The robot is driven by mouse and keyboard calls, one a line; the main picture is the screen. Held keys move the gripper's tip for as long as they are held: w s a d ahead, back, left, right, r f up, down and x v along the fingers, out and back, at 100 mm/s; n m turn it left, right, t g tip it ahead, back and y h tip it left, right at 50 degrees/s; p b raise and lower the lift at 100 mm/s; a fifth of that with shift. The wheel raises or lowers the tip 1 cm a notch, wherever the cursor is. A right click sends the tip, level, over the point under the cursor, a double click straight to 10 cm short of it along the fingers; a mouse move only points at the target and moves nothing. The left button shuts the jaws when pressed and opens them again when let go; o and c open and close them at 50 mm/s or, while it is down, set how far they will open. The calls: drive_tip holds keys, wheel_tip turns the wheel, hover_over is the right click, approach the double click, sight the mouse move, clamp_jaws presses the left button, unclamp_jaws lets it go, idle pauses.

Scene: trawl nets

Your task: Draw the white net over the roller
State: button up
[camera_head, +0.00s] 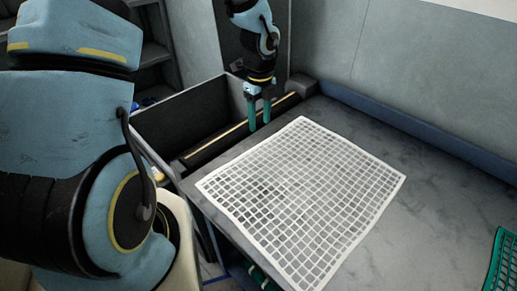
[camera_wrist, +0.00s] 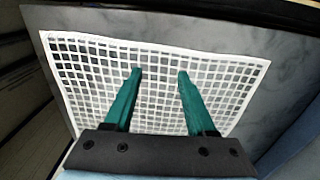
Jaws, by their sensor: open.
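The white net (camera_head: 300,195) lies flat on the grey table, its left edge close to the table's left side. It also fills the middle of the wrist view (camera_wrist: 95,60). The roller (camera_head: 228,135), dark with a pale yellow stripe, runs along the table's left edge, beside an open bin. The net lies beside the roller and not over it. My gripper (camera_head: 259,114) has two green fingers pointing down near the roller's far end, beyond the net's far left edge. In the wrist view the fingers (camera_wrist: 160,74) are apart with nothing between them.
The grey table (camera_head: 420,200) has bare room right of the net and a raised blue rim (camera_head: 420,130) at the back. A green net (camera_head: 503,262) lies at the right edge. The dark bin (camera_head: 180,115) lies left of the roller, with shelves behind.

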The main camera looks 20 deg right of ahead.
sight(259, 149)
wheel_tip(259, 149, down, 9)
drive_tip(key=b, duration=0.7)
drive_tip(key=shift+c, duration=0.6)
drive_tip(key=shift+s+a, duration=0.1)
clamp_jaws()
idle(0.4)
drive_tip(key=shift+r, duration=0.1)
wheel_tip(259, 149, up, 7)
drive_tip(key=p, duration=0.7)
drive_tip(key=shift+f, duration=0.2)
